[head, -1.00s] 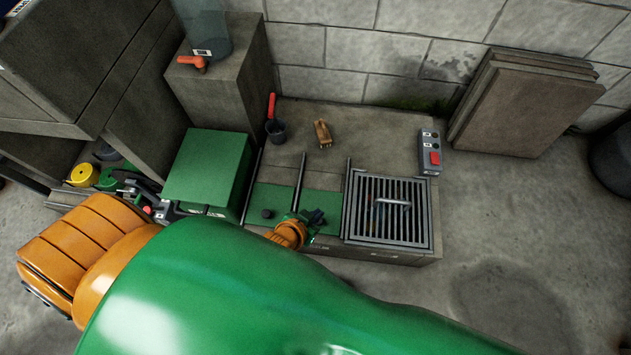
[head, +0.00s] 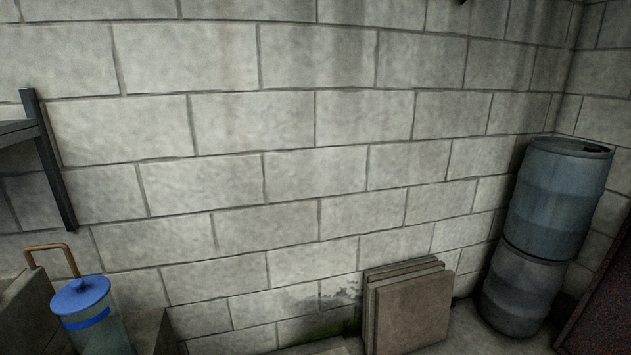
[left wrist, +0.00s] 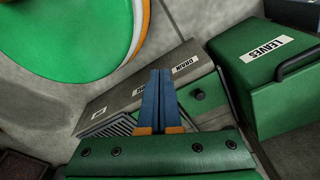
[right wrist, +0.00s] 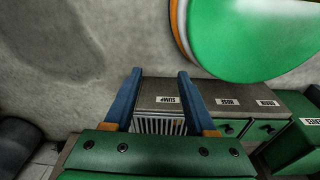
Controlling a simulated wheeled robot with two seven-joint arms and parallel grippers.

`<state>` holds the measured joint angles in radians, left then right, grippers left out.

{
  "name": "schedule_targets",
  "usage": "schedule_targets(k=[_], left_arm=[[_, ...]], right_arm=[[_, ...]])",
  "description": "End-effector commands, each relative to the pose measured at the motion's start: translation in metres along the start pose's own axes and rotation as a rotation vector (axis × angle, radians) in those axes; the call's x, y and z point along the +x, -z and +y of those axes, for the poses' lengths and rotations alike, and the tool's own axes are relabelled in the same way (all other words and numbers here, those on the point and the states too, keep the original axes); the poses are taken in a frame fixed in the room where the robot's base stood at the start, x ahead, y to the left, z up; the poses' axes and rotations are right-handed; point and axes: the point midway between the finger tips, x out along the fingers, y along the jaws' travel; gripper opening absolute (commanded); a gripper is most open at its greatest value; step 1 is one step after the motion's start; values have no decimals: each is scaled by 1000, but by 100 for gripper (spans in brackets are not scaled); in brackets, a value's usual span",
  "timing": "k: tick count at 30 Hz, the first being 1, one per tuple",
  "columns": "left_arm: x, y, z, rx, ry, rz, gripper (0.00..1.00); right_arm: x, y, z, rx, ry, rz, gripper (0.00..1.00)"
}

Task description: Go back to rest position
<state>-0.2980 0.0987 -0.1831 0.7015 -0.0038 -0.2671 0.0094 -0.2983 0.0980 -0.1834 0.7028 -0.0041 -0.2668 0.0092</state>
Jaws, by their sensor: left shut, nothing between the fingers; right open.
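In the left wrist view my left gripper (left wrist: 162,100) is shut, its two blue fingers together with nothing between them. It points toward the low concrete plinth (left wrist: 143,87), with a green box labelled LEAVES (left wrist: 270,70) to the right. In the right wrist view my right gripper (right wrist: 160,98) is open and empty, its blue fingers well apart. Between and beyond its fingers are the label SUMP on the plinth and a pale slotted grate (right wrist: 160,126). Neither gripper shows in the head view.
The head view shows a block wall (head: 300,150), a leaning stack of slabs (head: 410,310), stacked blue-grey barrels (head: 555,200) at right, and a blue-lidded clear container (head: 88,315) at lower left.

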Motion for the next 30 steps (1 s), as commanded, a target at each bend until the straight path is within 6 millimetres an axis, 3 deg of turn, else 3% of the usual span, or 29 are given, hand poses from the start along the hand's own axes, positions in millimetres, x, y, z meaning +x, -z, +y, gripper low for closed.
schedule_targets(k=[1,3,6,9,30], left_arm=[[-59,2,1,3,-6,-9,0],[-93,0,4,6,-13,-19,0],[-122,-4,7,11,-21,-28,0],[-129,-6,9,14,-25,-33,0],[-127,-7,10,14,-25,-34,0]], right_arm=[[-59,2,-1,-2,5,-10,56],[-93,0,-4,-6,12,-19,56],[-122,-4,-7,-10,20,-29,56],[-129,-6,-9,-13,24,-34,56],[-127,-7,-10,-13,25,-34,56]])
